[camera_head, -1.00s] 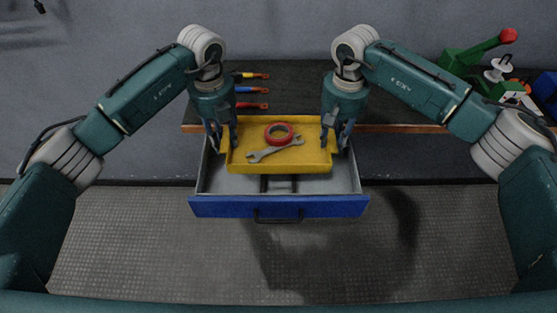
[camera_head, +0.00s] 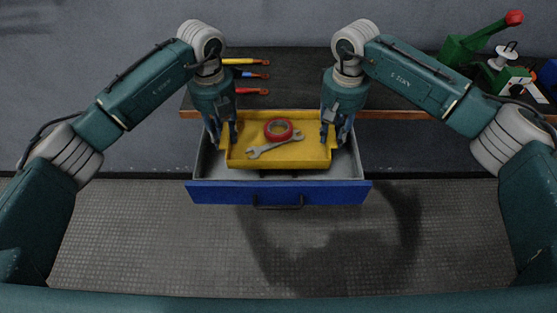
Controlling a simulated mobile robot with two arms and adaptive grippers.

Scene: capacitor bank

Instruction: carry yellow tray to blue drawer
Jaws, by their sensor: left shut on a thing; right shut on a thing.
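The yellow tray (camera_head: 277,164) is level and holds a red ring-shaped roll (camera_head: 278,130) and a grey wrench (camera_head: 268,148). My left gripper (camera_head: 222,145) is shut on the tray's left side. My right gripper (camera_head: 334,143) is shut on its right side. The blue drawer (camera_head: 230,193) is pulled open, with a grey interior and a dark handle in front. The tray is over the drawer opening, within its side walls. Whether it touches the drawer floor cannot be told; it hides most of the interior.
A dark workbench (camera_head: 295,80) with a wooden front edge lies behind the drawer. Several screwdrivers with coloured handles (camera_head: 250,91) lie on it near my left arm. A green tool with a red knob (camera_head: 480,40) stands at the right. The floor before the drawer is clear.

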